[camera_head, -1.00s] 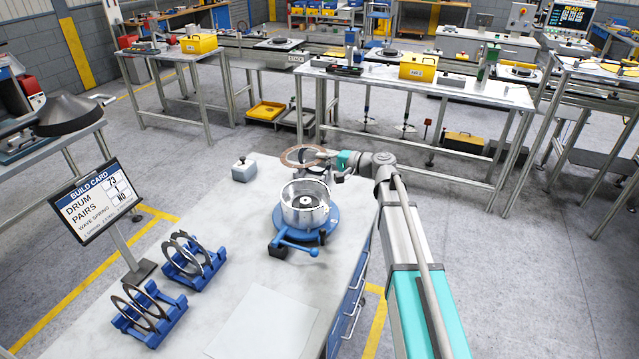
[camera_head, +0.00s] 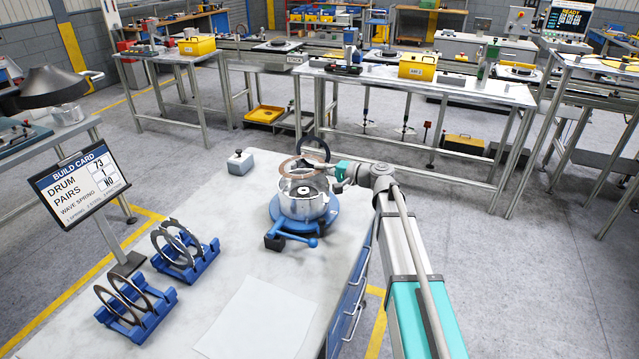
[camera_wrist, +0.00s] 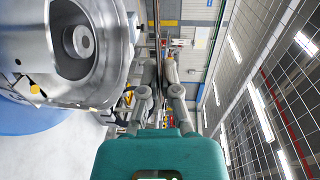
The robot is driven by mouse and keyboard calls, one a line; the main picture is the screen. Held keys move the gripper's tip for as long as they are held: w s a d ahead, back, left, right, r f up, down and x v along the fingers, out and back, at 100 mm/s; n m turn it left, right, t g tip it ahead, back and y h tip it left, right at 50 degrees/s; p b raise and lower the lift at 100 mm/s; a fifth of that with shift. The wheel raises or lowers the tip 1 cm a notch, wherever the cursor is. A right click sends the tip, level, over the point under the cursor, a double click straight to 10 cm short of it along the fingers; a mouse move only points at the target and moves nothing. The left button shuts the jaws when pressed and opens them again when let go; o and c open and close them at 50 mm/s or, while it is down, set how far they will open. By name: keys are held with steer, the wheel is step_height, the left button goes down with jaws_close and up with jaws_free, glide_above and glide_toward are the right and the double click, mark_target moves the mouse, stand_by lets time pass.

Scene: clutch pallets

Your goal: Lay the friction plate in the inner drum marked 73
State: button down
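The metal drum (camera_head: 302,205) sits on a round blue fixture (camera_head: 330,221); no number is readable on it. It fills the upper left of the wrist view (camera_wrist: 100,62). A thin brown ring, the friction plate (camera_head: 284,168), is tilted at the drum's far side, above its rim; I cannot tell whether it touches. A dark ring (camera_head: 325,148) stands steeply tilted just behind it; its support is hidden. My gripper (camera_head: 336,172) is just right of the rings.
Two blue racks (camera_head: 190,262) (camera_head: 140,312) hold upright rings at left. A build card (camera_head: 78,183) reads drum 73. A grey block (camera_head: 240,162) and a white sheet (camera_head: 257,318) lie on the bench.

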steer(key=shift+f+b, duration=0.4)
steer(key=shift+f, duration=0.35)
steer(key=shift+f, duration=0.15)
steer(key=shift+f+b, duration=3.65)
steer(key=shift+b, duration=0.2)
steer(key=c, duration=0.8)
jaws_free()
steer(key=shift+o, duration=0.4)
steer(key=shift+s, duration=0.1)
